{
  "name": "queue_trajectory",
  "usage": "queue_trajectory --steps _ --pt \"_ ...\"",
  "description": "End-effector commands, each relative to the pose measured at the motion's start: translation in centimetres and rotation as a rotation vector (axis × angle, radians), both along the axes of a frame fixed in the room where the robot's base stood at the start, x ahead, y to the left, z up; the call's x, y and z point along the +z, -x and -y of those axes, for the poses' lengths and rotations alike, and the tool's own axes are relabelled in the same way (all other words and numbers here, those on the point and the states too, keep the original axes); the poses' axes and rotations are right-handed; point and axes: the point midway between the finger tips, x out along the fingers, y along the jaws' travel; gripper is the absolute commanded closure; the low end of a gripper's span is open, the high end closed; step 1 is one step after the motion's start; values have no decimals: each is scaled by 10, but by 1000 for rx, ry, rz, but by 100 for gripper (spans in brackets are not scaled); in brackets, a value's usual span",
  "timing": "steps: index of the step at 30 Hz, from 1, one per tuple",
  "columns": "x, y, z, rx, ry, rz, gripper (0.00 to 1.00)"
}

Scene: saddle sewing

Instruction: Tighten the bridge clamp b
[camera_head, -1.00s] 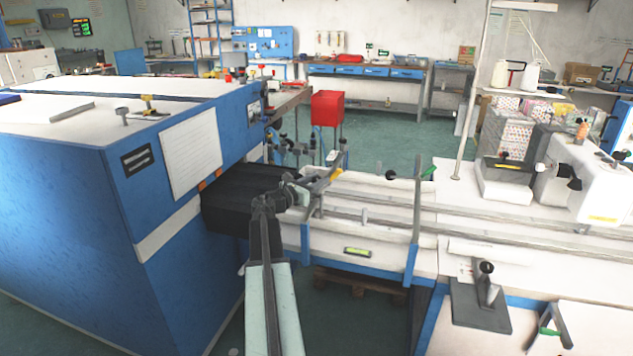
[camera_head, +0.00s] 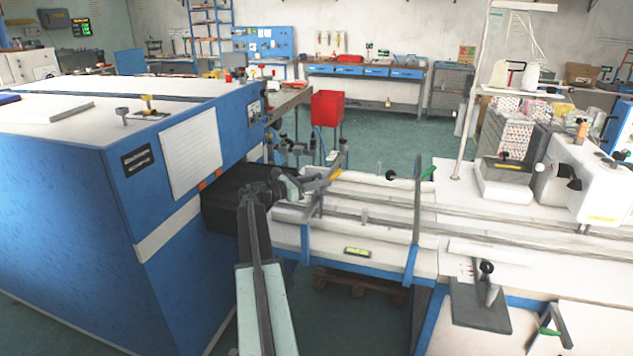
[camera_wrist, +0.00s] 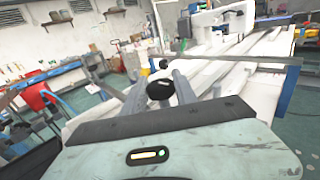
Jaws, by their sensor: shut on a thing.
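Two bridge clamps span the white bench. The left one (camera_head: 316,204) has a grey bar and a yellow-orange part at its top. The right one (camera_head: 416,215) has a tall grey post with a green handle. No label shows which is b. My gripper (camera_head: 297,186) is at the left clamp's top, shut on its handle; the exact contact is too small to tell. In the wrist view my gripper (camera_wrist: 158,90) shows two grey fingers with a black knob (camera_wrist: 160,89) between them.
A large blue machine (camera_head: 70,220) stands left, close beside my arm. Grey rails (camera_head: 480,223) run along the bench. A white sewing machine (camera_head: 600,190) stands at the right. A black lever with a base plate (camera_head: 480,307) sits at the front right. A red box (camera_head: 327,108) stands behind.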

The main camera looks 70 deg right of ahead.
Motion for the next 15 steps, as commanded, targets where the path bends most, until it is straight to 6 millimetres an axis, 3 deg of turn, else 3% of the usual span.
queue_trajectory --steps 3,4,6,15 --pt "1 0 2 3 2 -3 100" --pt "1 0 1 3 2 -3 63" --pt "1 0 1 3 2 -3 45" --pt "0 -1 0 3 2 -1 45"
